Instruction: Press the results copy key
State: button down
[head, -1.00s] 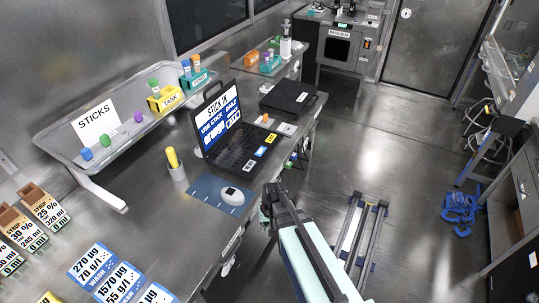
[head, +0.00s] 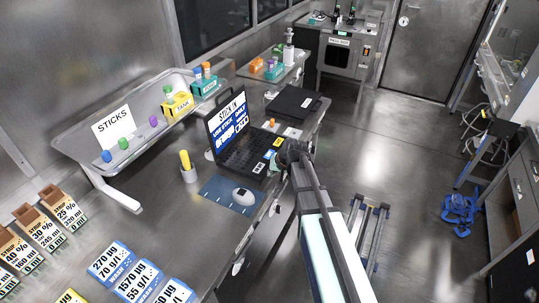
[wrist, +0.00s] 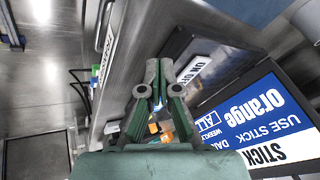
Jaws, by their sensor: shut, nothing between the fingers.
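The open black laptop (head: 245,145) stands on the steel bench, its screen (head: 228,116) showing "STICK IN", "USE STICK" and a line that reads "orange" in the wrist view (wrist: 255,110).
A blue mat (head: 222,193) with a white rounded device (head: 243,197) lies in front of the laptop. A flat black box (head: 293,104) lies behind. A raised tray (head: 75,148) holds coloured sticks.

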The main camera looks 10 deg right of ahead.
jog(key=w+d+r+m+t+y, duration=0.1)
jog(key=w+r+t, duration=0.2)
jog(key=w+r, duration=0.7)
jog(key=shift+w+d+r, duration=0.35)
jog(key=shift+w+r, duration=0.05)
jog(key=shift+w, duration=0.85)
jog(key=shift+f, duration=0.1)
jog(key=b, duration=0.3)
send_over(270, 155)
notch_tip(270, 155, down, 8)
jog(key=shift+w+d+r, duration=0.1)
jog(key=shift+w+r, duration=0.05)
jog(key=shift+f+b, duration=0.35)
jog(key=shift+f, duration=0.15)
jog(key=shift+f, duration=0.2)
jog(key=shift+f+b, duration=0.25)
jog(key=shift+b, duration=0.25)
